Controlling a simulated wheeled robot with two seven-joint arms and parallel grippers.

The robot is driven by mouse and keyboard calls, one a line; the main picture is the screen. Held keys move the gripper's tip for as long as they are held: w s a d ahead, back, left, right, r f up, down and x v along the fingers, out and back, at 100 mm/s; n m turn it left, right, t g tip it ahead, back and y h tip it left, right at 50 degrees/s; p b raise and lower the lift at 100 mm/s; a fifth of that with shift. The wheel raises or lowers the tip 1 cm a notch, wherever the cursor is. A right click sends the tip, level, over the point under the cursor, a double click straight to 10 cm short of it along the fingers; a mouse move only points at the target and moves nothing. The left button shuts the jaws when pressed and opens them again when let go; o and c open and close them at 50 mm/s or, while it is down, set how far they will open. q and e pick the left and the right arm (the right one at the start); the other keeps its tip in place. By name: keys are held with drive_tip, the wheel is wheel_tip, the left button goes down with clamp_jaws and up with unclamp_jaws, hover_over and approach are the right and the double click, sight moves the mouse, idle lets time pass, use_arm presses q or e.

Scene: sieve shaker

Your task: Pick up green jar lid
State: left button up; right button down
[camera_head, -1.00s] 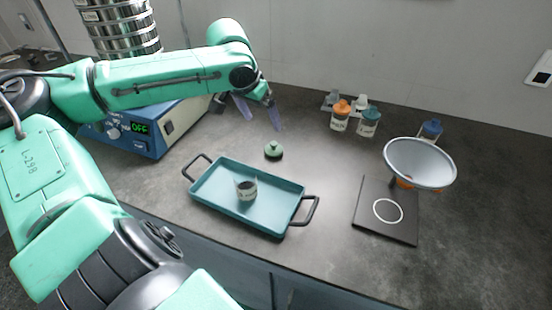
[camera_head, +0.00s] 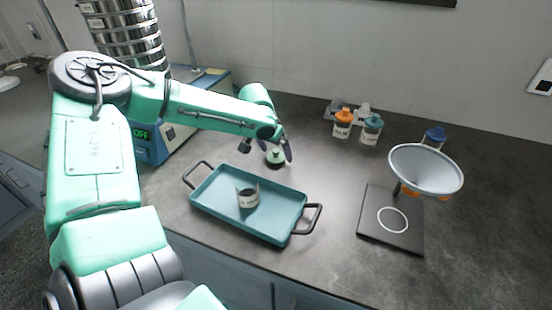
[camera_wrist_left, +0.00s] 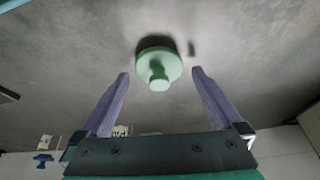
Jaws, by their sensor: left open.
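The green jar lid (camera_head: 275,156) lies on the dark counter behind the teal tray, with its knob up. It also shows in the left wrist view (camera_wrist_left: 158,66), just beyond and between the fingertips. My left gripper (camera_head: 274,152) is open and low over the counter at the lid, with one finger on each side. In the left wrist view the left gripper (camera_wrist_left: 159,74) has its two purple fingers spread, and I see no contact with the lid. My right gripper is not in view.
The teal tray (camera_head: 217,210) holds an open labelled jar (camera_head: 247,197). An orange-lidded jar (camera_head: 342,122) and a teal-lidded jar (camera_head: 371,128) stand at the back. A funnel (camera_head: 425,168) is above a black plate (camera_head: 375,222) at right. A sieve shaker (camera_head: 150,145) stands at left.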

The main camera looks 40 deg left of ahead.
use_arm(q)
drive_tip(key=shift+w+f, duration=0.1)
drive_tip(key=shift+f, duration=0.1)
drive_tip(key=shift+r, duration=0.1)
drive_tip(key=shift+c, duration=0.9)
drive_tip(key=c, duration=1.1)
